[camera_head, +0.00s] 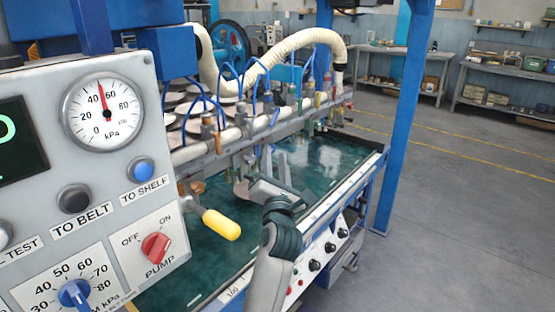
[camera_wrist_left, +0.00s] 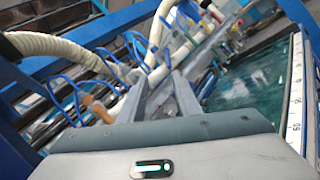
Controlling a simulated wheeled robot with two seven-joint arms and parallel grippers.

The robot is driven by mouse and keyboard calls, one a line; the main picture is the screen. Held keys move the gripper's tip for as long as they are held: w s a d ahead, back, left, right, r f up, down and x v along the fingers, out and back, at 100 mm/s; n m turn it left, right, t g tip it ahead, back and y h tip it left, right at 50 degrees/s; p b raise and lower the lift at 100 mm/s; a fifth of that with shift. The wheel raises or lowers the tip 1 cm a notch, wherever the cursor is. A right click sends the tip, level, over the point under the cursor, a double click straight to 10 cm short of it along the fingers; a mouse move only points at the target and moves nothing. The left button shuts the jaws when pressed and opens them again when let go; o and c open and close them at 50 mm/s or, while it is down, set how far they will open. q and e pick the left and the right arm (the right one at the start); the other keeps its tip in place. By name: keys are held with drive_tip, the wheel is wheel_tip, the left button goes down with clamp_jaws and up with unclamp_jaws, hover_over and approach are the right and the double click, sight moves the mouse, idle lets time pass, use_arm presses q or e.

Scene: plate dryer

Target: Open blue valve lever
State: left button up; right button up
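A row of small valves with coloured levers lines the pale pipe (camera_head: 230,127) over the green dryer bed (camera_head: 325,158). A small bluish valve part (camera_head: 268,103) stands on this pipe, but I cannot tell surely that it is the blue valve lever. In the left wrist view, a blue piece (camera_wrist_left: 188,9) shows among the valves at the top. My left gripper (camera_head: 277,165) is in front of and below the pipe, over the bed. Its two fingers (camera_wrist_left: 163,82) are apart with nothing seen between them. My right gripper is out of view.
A control panel (camera_head: 130,190) with gauge, buttons and knobs fills the left. A yellow handle (camera_head: 220,224) sticks out over the bed. Blue hoses and a cream hose (camera_head: 290,42) hang above the pipe. A blue post (camera_head: 403,110) stands right; open floor lies beyond.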

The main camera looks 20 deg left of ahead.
use_arm(q)
drive_tip(key=s+d+m+t+h, duration=0.65)
drive_tip(key=s+m+h, duration=0.4)
drive_tip(key=m, duration=0.45)
drive_tip(key=s+d+f+m+g+h, duration=0.4)
drive_tip(key=s+d+f+m+g, duration=0.25)
drive_tip(key=f+m, duration=0.3)
drive_tip(key=s+d+f+m+g+h, duration=0.4)
drive_tip(key=s+d+f+m+g, duration=0.25)
drive_tip(key=f, duration=0.45)
drive_tip(key=s+a+f+m+g+y, duration=0.1)
drive_tip(key=s+a+f+g+y, duration=0.2)
drive_tip(key=s+a+f, duration=0.35)
drive_tip(key=s+a+f+m+g+y, duration=0.2)
drive_tip(key=s+a+f+g+y, duration=0.15)
drive_tip(key=s+f, duration=0.6)
drive_tip(key=s+a+f+m+g+y, duration=0.1)
drive_tip(key=s+a+f+g+y, duration=0.25)
drive_tip(key=f, duration=0.85)
drive_tip(key=s+f, duration=0.3)
drive_tip(key=f, duration=0.8)
drive_tip(key=s+f+t, duration=0.1)
drive_tip(key=s+f, duration=0.2)
drive_tip(key=f, duration=0.8)
drive_tip(key=s+a+f+t, duration=0.1)
drive_tip(key=s+f, duration=0.2)
drive_tip(key=f, duration=0.8)
drive_tip(key=shift+s+m+h, duration=0.25)
drive_tip(key=shift+m+h, duration=0.05)
drive_tip(key=shift+h, duration=0.05)
